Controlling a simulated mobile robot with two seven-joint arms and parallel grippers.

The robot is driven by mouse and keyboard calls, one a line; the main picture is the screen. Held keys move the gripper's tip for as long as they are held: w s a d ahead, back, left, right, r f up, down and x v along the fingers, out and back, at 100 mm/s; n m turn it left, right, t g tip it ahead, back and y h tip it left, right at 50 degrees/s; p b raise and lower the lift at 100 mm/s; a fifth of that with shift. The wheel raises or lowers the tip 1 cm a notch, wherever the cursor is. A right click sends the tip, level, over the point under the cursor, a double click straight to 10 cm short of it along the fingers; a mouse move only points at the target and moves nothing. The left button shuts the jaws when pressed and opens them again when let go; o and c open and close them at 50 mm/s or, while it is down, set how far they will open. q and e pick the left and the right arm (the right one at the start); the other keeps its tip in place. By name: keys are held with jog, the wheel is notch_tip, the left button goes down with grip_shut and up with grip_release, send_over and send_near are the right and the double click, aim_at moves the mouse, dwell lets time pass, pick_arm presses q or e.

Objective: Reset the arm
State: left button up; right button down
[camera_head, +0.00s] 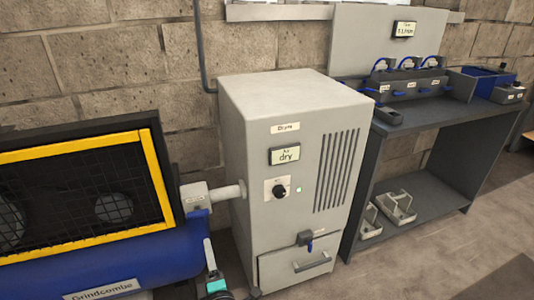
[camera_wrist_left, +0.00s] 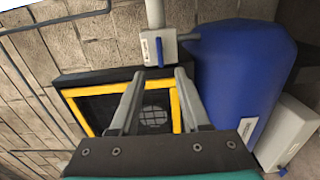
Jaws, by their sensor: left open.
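My left gripper (camera_head: 208,246) shows at the bottom of the head view, in front of the gap between the blue compressor and the grey dryer cabinet. Its grey finger points up, above a teal part of my arm. In the left wrist view, the two fingers of my left gripper (camera_wrist_left: 160,74) stand apart with nothing between them. Behind them is the yellow-framed mesh guard (camera_wrist_left: 178,108). My right gripper is in neither view.
The blue compressor (camera_head: 150,262) is at left, joined by a pipe to the grey dryer cabinet (camera_head: 285,100), whose display reads "dry". A dark bench (camera_head: 440,115) with blue-hosed fittings stands at right. Open floor (camera_head: 425,265) lies at lower right. A blue-levered valve (camera_wrist_left: 158,50) shows beyond the fingers.

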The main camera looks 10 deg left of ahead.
pick_arm(q)
jog(key=s+d+f+m+g+h+p, duration=0.2)
jog(key=s+d+f+m+h, duration=0.15)
jog(key=s+f+m, duration=0.4)
jog(key=s+d+f+m+g+h+p, duration=0.25)
jog(key=s+f+m+h, duration=0.2)
jog(key=f+m, duration=0.5)
jog(key=s+a+f+m+g, duration=0.2)
jog(key=s+f+m+g, duration=0.1)
jog(key=s, duration=0.5)
jog(key=s+a+f+m+g+p, duration=0.1)
jog(key=s+a+f+m+g, duration=0.1)
jog(key=s, duration=0.6)
jog(key=s+a+f+m+g, duration=0.2)
jog(key=s+f+m+g, duration=0.2)
jog(key=s, duration=0.4)
jog(key=shift+s+f, duration=0.2)
jog(key=shift+f, duration=0.25)
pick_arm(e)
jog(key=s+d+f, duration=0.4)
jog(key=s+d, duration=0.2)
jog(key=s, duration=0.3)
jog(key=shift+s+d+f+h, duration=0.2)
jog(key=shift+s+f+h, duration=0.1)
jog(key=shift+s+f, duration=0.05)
pick_arm(q)
jog(key=shift+a, duration=0.15)
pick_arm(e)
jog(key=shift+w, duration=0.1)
